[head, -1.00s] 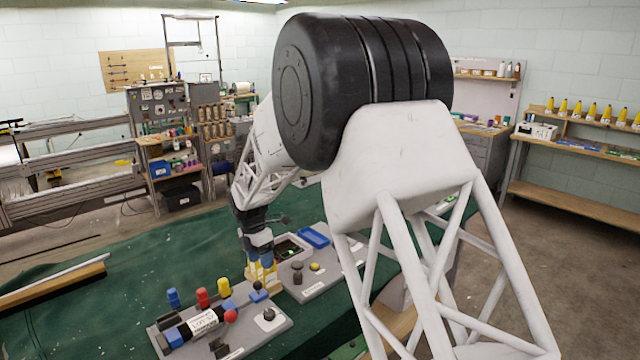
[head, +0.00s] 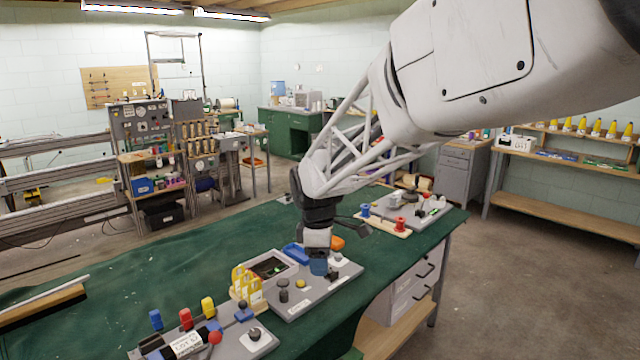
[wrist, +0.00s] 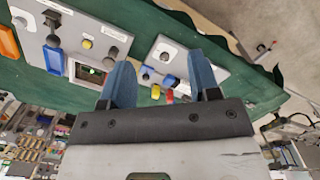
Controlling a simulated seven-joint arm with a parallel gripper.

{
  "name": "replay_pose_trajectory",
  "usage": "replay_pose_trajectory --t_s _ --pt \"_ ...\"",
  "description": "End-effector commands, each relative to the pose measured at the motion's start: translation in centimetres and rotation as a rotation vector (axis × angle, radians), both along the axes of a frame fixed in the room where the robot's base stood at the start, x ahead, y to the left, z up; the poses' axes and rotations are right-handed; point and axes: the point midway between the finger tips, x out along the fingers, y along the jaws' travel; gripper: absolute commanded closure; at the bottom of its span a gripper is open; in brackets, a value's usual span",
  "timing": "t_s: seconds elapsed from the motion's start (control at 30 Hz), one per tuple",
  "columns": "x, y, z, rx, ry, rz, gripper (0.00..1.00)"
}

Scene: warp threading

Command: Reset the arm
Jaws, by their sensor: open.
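My gripper (head: 318,266) points down over the grey panel (head: 322,300) in the middle of the green bench. In the wrist view my gripper (wrist: 163,80) shows two blue fingers spread apart with nothing held between them. The yellow holder (head: 246,287) stands upright to the left of my gripper, apart from it. My white arm reaches in from the upper right of the head view. I cannot tell the exact height of the fingertips above the panel.
A board with spools (head: 384,222) lies farther right. The green cloth (head: 150,275) at left is mostly clear.

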Motion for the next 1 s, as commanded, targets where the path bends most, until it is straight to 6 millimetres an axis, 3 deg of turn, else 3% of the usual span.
replay_pose_trajectory --t_s 0.1,0.5,1.0 --pt "-2.4 -2.4 1.3 0.012 -0.023 -0.119 0.44" --pt "-10.8 -8.9 3.7 0.055 -0.091 -0.518 0.44" --pt "-21.8 -15.0 3.9 0.128 -0.166 -1.015 0.44"
